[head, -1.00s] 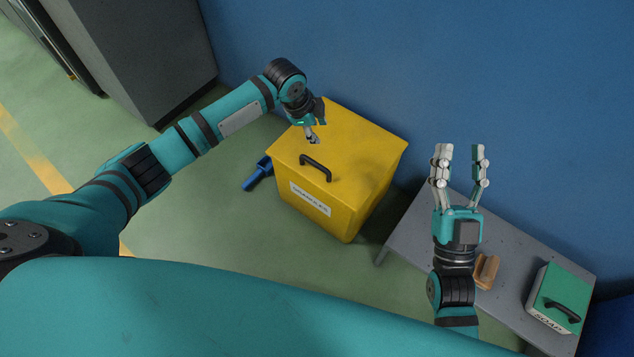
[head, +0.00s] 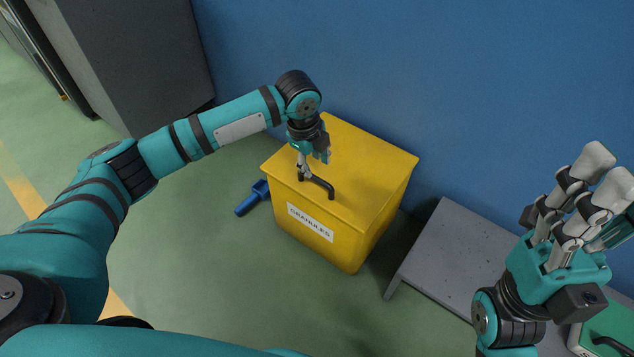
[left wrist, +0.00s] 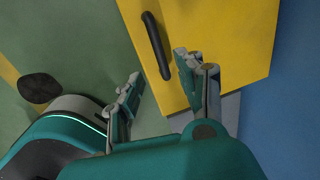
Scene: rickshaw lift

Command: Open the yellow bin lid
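The yellow bin (head: 350,215), labelled "GRANULES", stands on the floor against the blue wall. Its yellow lid (head: 365,165) is shut and has a black bar handle (head: 320,186) near the front edge. My left gripper (head: 303,172) points down over the handle's left end; in the head view its fingers are partly hidden. In the left wrist view my left gripper (left wrist: 157,88) has its fingers spread apart, with the handle (left wrist: 156,45) just beyond the gap between them. Whether they touch it cannot be told. My right gripper (head: 590,195) is open and empty at the right.
A grey low table (head: 455,245) stands right of the bin. A green-lidded box (head: 610,330) sits on it, partly cut off. A blue scoop (head: 253,197) lies on the floor left of the bin. A dark grey cabinet (head: 140,60) stands at the upper left.

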